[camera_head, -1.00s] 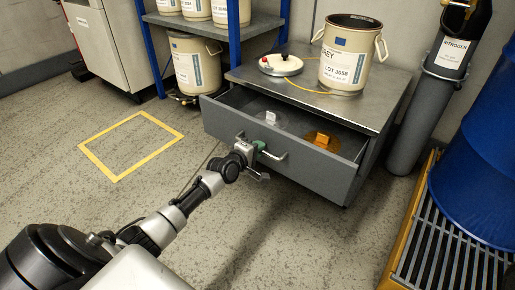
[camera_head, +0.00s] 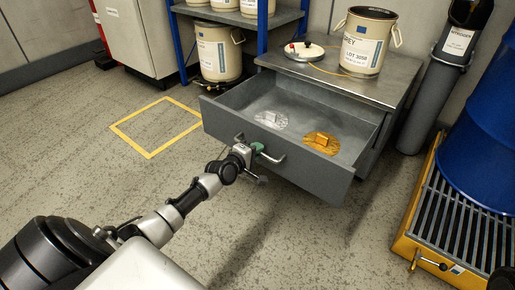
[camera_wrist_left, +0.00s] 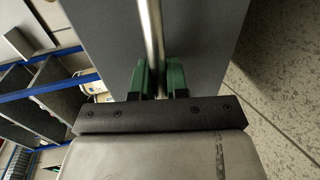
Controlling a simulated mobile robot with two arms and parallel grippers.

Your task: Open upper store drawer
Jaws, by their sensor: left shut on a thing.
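The upper store drawer (camera_head: 283,160) is pulled well out of the grey metal cabinet (camera_head: 372,92), with its inside showing. A clear disc-shaped part (camera_head: 271,120) and an orange one (camera_head: 321,142) lie in it. My left gripper (camera_head: 257,149) is at the drawer's front and is shut on the bar handle (camera_head: 272,158). In the left wrist view the green fingertips (camera_wrist_left: 159,80) sit on both sides of the handle bar (camera_wrist_left: 152,35). My right gripper is not in view.
A cream pail (camera_head: 362,55) and a white lid-like item (camera_head: 304,51) stand on the cabinet top. A blue drum (camera_head: 485,140) stands on a yellow-edged grating (camera_head: 450,215) at the right. A grey nitrogen cylinder (camera_head: 437,95) stands behind. The floor by the yellow square (camera_head: 150,128) is clear.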

